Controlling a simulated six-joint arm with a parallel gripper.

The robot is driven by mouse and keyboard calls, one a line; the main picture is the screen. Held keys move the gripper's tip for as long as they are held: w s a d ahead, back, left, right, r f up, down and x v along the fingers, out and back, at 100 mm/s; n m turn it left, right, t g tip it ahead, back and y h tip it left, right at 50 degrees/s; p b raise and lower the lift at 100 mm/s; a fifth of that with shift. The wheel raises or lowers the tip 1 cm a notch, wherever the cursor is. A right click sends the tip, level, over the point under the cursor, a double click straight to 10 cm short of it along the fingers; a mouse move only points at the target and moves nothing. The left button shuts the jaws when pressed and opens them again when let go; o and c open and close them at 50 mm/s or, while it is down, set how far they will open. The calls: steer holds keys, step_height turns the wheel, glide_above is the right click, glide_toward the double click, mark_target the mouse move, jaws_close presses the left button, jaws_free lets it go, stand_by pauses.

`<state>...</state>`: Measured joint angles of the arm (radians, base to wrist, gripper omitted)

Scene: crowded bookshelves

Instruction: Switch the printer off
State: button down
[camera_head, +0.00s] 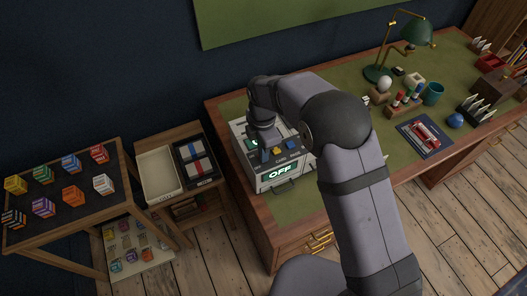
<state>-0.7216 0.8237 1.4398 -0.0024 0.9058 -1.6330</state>
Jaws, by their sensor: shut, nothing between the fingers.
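The printer (264,178) is a pale box on the left end of the green-topped desk. My gripper (268,151) points down over the printer's top panel, close beside the blue button. It looks shut and empty. Whether its tips touch the panel is hard to tell, and my arm hides part of the printer's top and right side.
A green desk lamp (416,31), a teal cup (433,94), a blue ball (455,121) and a red item on a blue mat (408,144) are on the desk's right. Left are a cream tray (159,172) and a table (66,205) with several coloured blocks.

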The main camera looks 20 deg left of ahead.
steer(key=shift+f, duration=0.1)
steer(key=shift+s+d+f+b, duration=0.25)
steer(key=shift+f+b, duration=0.3)
steer(key=shift+b, duration=0.1)
steer(key=shift+s+d, duration=0.15)
steer(key=shift+s, duration=0.05)
steer(key=shift+s+d, duration=0.1)
steer(key=shift+w+a+r+p, duration=0.15)
steer(key=shift+w+a+p, duration=0.15)
steer(key=shift+w+a, duration=0.25)
